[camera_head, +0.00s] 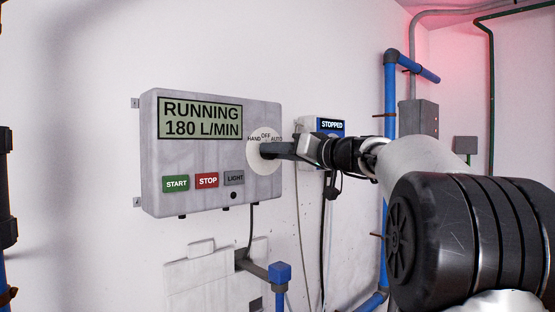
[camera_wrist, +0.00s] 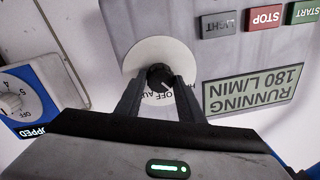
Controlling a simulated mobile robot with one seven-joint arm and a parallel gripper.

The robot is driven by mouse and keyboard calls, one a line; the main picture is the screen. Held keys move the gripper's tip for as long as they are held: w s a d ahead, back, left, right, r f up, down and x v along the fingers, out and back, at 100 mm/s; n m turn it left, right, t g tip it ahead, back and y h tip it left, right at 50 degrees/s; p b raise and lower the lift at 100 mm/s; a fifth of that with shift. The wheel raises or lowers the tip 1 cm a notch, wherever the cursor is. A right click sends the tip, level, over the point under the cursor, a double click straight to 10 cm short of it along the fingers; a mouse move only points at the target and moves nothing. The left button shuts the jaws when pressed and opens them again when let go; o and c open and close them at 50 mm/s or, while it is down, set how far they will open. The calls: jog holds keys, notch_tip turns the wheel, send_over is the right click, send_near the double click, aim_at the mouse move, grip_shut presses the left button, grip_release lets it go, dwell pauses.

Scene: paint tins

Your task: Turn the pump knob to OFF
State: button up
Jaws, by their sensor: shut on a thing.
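The grey control box (camera_head: 155,150) on the wall has a display (camera_head: 200,119) reading RUNNING 180 L/MIN. A round white dial plate (camera_head: 254,158) at its right side is marked HAND, OFF and AUTO. In the wrist view, which is upside down, the black pump knob (camera_wrist: 159,75) sits at the middle of this plate (camera_wrist: 145,55). My gripper (camera_wrist: 160,84) has one finger on each side of the knob and is shut on it. It also shows at the dial in the head view (camera_head: 268,149), where it hides the knob. I cannot tell the knob's pointer direction.
START (camera_head: 175,184), STOP (camera_head: 206,180) and LIGHT (camera_head: 234,178) buttons sit below the display. A blue and white box reading STOPPED (camera_head: 331,125) is just right, with its own numbered white dial (camera_wrist: 14,100). Blue pipes (camera_head: 390,95) run behind my arm.

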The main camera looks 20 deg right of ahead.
jog(key=shift+f+m+b, duration=0.15)
jog(key=shift+m+b, duration=1.35)
jog(key=shift+m, duration=2.2)
jog(key=o, duration=1.1)
jog(key=shift+c, duration=0.2)
jog(key=shift+s, duration=0.1)
jog(key=b+v, duration=0.3)
jog(key=v, duration=1.4)
jog(key=shift+f, duration=0.25)
jog(key=shift+s, duration=0.1)
